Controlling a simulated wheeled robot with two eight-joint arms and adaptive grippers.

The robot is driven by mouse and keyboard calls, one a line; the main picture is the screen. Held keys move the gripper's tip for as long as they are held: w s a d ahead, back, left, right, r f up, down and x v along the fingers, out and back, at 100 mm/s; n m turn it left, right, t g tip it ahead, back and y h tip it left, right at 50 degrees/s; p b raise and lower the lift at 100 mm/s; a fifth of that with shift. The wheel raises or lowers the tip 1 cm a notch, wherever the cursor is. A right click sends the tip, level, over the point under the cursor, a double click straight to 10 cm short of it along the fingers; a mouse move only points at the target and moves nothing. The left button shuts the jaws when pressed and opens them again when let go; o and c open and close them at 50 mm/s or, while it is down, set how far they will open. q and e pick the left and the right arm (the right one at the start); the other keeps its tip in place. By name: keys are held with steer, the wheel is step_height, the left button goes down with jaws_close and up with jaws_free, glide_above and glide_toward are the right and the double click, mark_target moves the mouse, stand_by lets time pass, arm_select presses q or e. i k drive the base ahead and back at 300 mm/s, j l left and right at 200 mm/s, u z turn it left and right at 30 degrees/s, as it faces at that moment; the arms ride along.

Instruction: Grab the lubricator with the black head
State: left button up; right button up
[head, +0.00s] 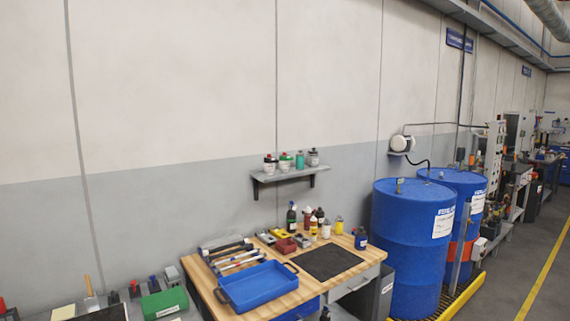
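Several small lubricator-like containers stand in a row on a grey wall shelf (270,179). The rightmost container (313,158) is greyish with what looks like a dark head. To its left stand a teal one (300,160), a white one with a green top (285,162) and a white one with a red top (269,164). They are small here, so their heads are hard to tell apart. Neither of my grippers is in view.
Below the shelf, a wooden workbench (349,282) holds a blue tray (258,287), a black mat (325,262), hand tools and several bottles (325,230). Blue drums (405,240) stand right of it. A green box (165,303) sits at lower left. The wall above is bare.

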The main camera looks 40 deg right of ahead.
mark_target(268, 164)
steer(key=i+l+z, duration=0.1)
steer(key=l+z, duration=0.15)
steer(key=z, duration=0.15)
steer(key=i+l+z, duration=0.15)
steer(key=z, duration=0.25)
